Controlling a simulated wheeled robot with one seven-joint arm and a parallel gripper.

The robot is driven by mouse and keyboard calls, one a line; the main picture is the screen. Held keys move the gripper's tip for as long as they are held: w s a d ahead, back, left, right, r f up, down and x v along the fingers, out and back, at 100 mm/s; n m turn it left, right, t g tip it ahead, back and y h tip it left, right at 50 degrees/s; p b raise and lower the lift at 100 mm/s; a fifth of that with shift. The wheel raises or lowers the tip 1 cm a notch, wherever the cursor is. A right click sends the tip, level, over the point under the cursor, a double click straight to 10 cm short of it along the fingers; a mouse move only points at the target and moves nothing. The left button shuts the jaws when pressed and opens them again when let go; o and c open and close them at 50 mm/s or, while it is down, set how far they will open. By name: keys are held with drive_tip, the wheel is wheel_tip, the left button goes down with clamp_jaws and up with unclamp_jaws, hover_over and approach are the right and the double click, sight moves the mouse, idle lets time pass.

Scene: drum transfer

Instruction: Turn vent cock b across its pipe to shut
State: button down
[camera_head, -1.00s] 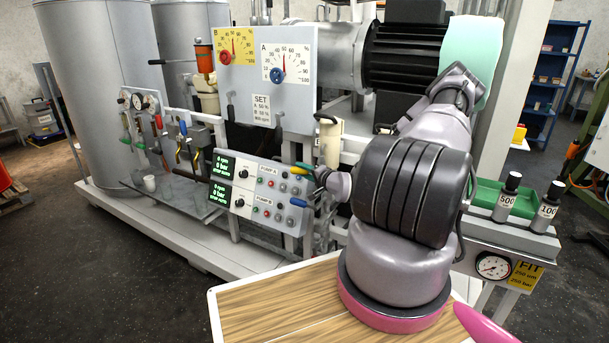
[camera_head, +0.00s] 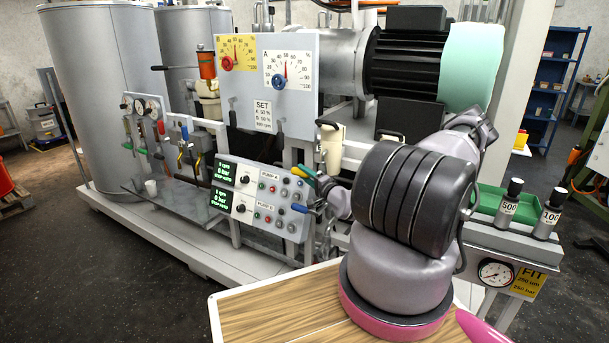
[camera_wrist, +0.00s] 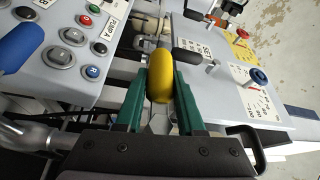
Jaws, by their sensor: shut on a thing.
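My gripper (camera_wrist: 160,82) has its two green fingers on either side of a yellow cock handle (camera_wrist: 161,76), and it is shut on it. No label tells which of the two is vent cock b. The pipe under the yellow handle is mostly hidden by my fingers and wrist.
The pump panel (camera_head: 259,200) with buttons and knobs is close on the left of my gripper. The board with dials A and B (camera_head: 265,85) stands above. A black lever (camera_wrist: 186,57) is close beyond my fingers. A green tray (camera_head: 486,199) is at right.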

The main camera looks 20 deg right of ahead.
drive_tip(key=c, duration=0.5)
unclamp_jaws()
drive_tip(key=shift+a, duration=0.1)
drive_tip(key=v, duration=1)
drive_tip(key=shift+s, duration=0.4)
drive_tip(key=shift+f, duration=0.1)
